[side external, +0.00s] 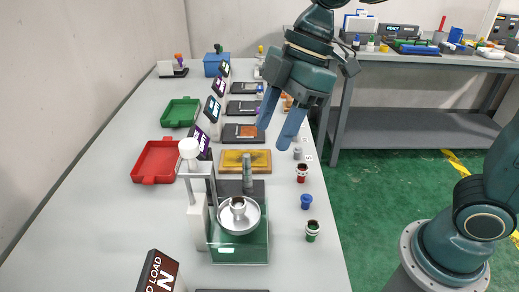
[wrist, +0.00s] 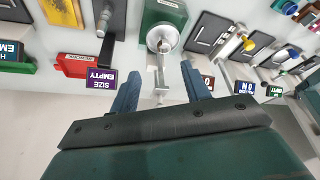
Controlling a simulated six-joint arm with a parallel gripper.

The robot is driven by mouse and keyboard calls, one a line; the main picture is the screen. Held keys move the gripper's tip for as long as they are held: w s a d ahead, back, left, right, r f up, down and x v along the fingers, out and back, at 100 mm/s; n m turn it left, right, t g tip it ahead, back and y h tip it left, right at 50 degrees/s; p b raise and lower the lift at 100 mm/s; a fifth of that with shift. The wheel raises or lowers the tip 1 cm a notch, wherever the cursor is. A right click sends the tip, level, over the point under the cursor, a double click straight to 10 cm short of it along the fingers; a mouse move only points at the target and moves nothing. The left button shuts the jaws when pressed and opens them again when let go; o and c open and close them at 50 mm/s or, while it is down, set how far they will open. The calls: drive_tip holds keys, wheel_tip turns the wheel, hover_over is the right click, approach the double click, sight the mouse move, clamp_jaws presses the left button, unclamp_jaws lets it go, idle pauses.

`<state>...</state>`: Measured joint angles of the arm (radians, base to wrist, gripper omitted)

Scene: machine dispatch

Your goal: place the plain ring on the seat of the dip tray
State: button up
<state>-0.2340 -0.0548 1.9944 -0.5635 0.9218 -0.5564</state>
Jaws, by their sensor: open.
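My gripper (side external: 273,138) is open and empty, raised above the bench, its blue fingers pointing down. In the wrist view its fingers (wrist: 160,70) are apart, with a metal arm of the green-based machine between them in the picture. A shallow yellow tray (side external: 245,168), which looks like the dip tray, lies behind the green machine; its yellow edge also shows in the wrist view (wrist: 62,12). A small metal ring-like part (side external: 238,205) sits in the round dish of the green machine (side external: 240,246). I cannot tell for sure that it is the plain ring.
Small red (side external: 302,174), blue (side external: 306,202) and green (side external: 312,232) parts stand along the bench's right edge. A red tray (side external: 156,162) and a green tray (side external: 180,111) lie at left. A white-knobbed post (side external: 188,148) rises beside the dish.

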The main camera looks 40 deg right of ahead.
drive_tip(key=s+d+f+m+t+h, duration=0.1)
drive_tip(key=s+d+m+t+h, duration=0.3)
drive_tip(key=s+d+m, duration=0.9)
drive_tip(key=d+m, duration=0.1)
drive_tip(key=d, duration=0.3)
drive_tip(key=shift+d+f+m, duration=0.2)
drive_tip(key=shift+f+m, duration=0.1)
drive_tip(key=shift+m, duration=0.1)
